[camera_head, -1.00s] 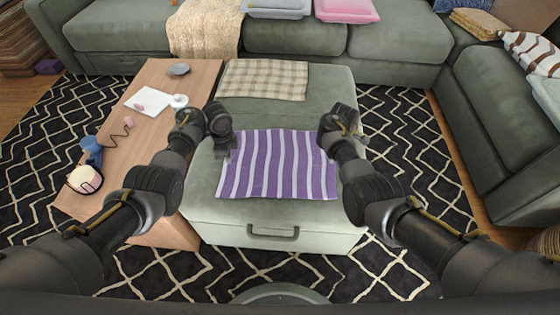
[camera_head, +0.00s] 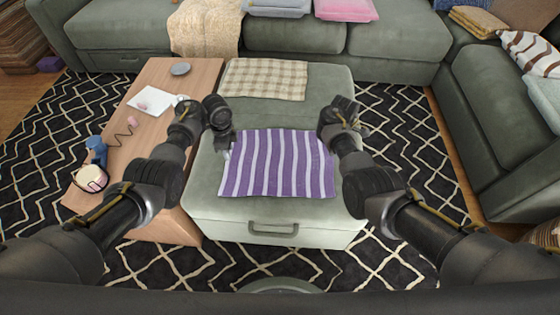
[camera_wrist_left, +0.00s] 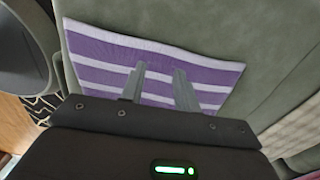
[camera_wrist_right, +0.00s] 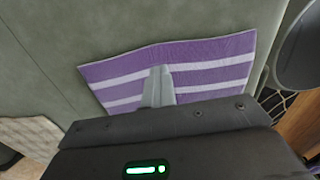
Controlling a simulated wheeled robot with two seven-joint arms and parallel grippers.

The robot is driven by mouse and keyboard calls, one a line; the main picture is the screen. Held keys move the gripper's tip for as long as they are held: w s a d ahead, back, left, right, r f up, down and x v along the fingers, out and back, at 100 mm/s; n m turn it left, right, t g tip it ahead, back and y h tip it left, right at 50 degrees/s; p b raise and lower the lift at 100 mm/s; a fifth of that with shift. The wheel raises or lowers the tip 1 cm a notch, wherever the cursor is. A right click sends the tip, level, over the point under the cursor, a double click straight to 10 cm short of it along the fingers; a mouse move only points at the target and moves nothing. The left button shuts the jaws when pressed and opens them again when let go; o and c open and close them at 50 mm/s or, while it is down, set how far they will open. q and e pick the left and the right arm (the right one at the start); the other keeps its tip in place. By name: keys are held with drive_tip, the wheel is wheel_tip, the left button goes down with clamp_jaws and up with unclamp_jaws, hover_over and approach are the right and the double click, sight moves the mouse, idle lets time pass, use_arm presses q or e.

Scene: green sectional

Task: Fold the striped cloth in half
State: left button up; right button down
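The striped cloth (camera_head: 280,170), purple with pale stripes, lies spread out on the green ottoman (camera_head: 325,90). My left gripper (camera_head: 230,150) is at the cloth's left edge. In the left wrist view its fingers (camera_wrist_left: 160,80) are apart, with the cloth (camera_wrist_left: 105,52) showing between and beyond them. My right gripper (camera_head: 327,143) is at the cloth's right edge, near the back corner. In the right wrist view its fingers (camera_wrist_right: 160,80) are close together over the cloth (camera_wrist_right: 215,60). I cannot tell whether any fabric is pinched between them.
A checkered cloth (camera_head: 265,80) lies at the ottoman's back left. The green sofa (camera_head: 300,38) is behind.

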use_arm(q)
drive_tip(key=o, duration=0.4)
drive_tip(key=shift+o, duration=0.2)
use_arm(e)
drive_tip(key=c, duration=1)
unclamp_jaws()
